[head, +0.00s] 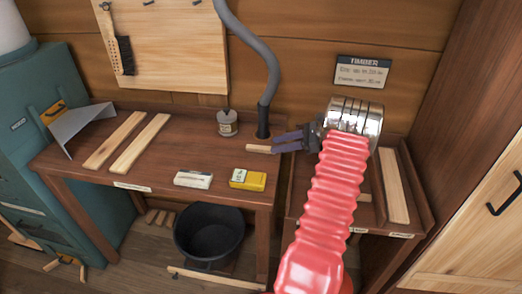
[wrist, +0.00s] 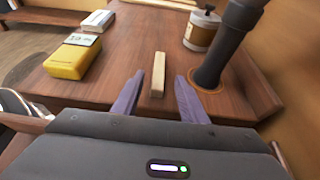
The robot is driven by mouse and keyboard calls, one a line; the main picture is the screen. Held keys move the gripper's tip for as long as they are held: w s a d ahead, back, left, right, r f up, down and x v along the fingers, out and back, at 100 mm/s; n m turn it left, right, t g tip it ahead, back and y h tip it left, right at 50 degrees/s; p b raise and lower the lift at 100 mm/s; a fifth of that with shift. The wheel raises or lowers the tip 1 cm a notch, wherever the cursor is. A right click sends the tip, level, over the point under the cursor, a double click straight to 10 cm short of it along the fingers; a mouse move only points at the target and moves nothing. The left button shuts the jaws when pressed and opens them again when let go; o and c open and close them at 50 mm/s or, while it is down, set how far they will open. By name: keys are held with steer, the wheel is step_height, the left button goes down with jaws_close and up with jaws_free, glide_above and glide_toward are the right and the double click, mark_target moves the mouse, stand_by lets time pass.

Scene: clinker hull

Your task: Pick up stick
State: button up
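The stick (wrist: 158,75) is a short pale wooden piece lying on the brown bench near its right end. In the wrist view it lies between the two purple fingers of my gripper (wrist: 156,97), with gaps on both sides. The fingers are apart and hold nothing. In the head view the stick's left end (head: 258,149) shows just beyond the fingertips of my gripper (head: 274,143), which points left over the bench's right edge. My red ribbed arm rises from the lower right.
A black hose (head: 264,115) enters the bench beside the stick, with a labelled tin (head: 227,123) behind. A yellow box (head: 248,180) and a white box (head: 193,180) stand at the front. Two planks (head: 139,144) lie left. The bench middle is clear.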

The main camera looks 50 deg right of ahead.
mark_target(264, 147)
steer(key=shift+w+a+f, duration=0.1)
steer(key=shift+w, duration=0.15)
steer(key=shift+x, duration=2.6)
steer(key=shift+a, duration=0.1)
steer(key=shift+c, duration=0.3)
jaws_close()
